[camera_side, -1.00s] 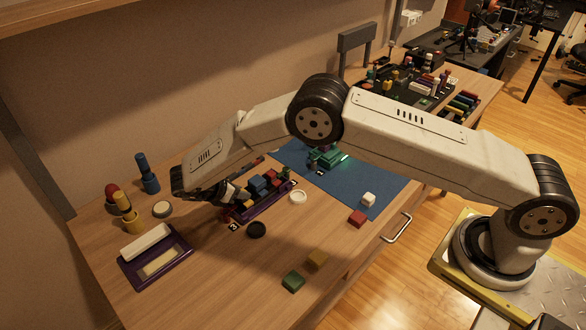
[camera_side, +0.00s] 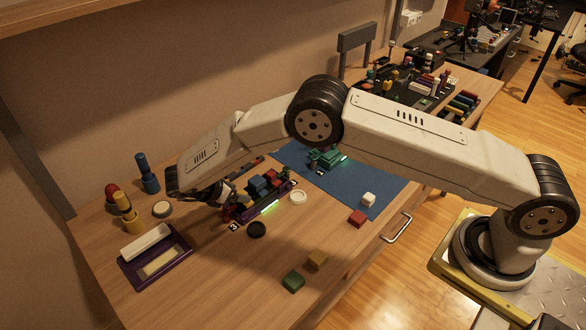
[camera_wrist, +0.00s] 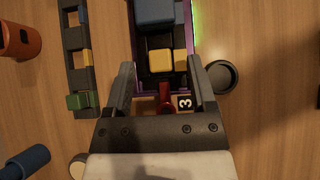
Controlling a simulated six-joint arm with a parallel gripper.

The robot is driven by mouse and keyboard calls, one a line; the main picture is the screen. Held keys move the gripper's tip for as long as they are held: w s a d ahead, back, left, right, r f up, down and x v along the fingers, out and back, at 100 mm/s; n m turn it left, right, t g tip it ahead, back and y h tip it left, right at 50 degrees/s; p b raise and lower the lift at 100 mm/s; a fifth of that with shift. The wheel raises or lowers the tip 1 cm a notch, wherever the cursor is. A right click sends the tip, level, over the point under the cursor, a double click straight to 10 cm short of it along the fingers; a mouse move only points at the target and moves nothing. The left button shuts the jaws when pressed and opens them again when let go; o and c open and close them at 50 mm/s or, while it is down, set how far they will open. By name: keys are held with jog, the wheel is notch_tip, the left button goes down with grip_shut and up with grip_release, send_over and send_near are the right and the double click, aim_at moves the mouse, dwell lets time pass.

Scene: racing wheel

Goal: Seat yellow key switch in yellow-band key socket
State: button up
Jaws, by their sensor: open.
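My gripper (camera_wrist: 160,72) is open over the near end of the purple-edged tray (camera_wrist: 131,40). In the side view my gripper (camera_side: 218,196) is low at the left end of this tray. In the wrist view a yellow block (camera_wrist: 160,60), apparently the yellow key switch, sits in the dark tray between the fingertips, with space on both sides. A smaller yellow patch (camera_wrist: 180,60) is beside it, perhaps the socket's band. The socket under the block is hidden. A red piece (camera_wrist: 165,98) lies nearer the palm, beside the number 3 tag (camera_wrist: 184,102). A green strip (camera_side: 270,208) glows along the tray.
A large blue block (camera_wrist: 155,12) stands just beyond the yellow one. A dark rack (camera_wrist: 78,72) with a green block (camera_wrist: 80,101) lies left. A black round dish (camera_wrist: 222,76) is close on the right. Colored holders (camera_side: 133,226) stand at the table's left.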

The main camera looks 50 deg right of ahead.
jog(key=shift+v, duration=3.2)
jog(key=w+d+r+n+t+y, duration=0.2)
jog(key=w+d+r+n+t, duration=0.35)
jog(key=n, duration=0.75)
jog(key=w+d+r+n+t+y, duration=0.2)
jog(key=d+r+n+t, duration=0.4)
jog(key=r+n, duration=0.5)
jog(key=s+d+f+n+g+y, duration=0.1)
jog(key=s+d+f+n+g, duration=0.1)
jog(key=s+n, duration=0.8)
jog(key=s+d+f+n+g+y, duration=0.2)
jog(key=s+f+n+g, duration=0.1)
jog(key=s+n, duration=0.7)
jog(key=s+d+f+n+g+y, duration=0.2)
jog(key=s+n+g, duration=0.2)
jog(key=s+n, duration=0.6)
jog(key=shift+s+d+f, duration=0.3)
jog(key=shift+s+d, duration=0.1)
jog(key=shift+s, duration=0.3)
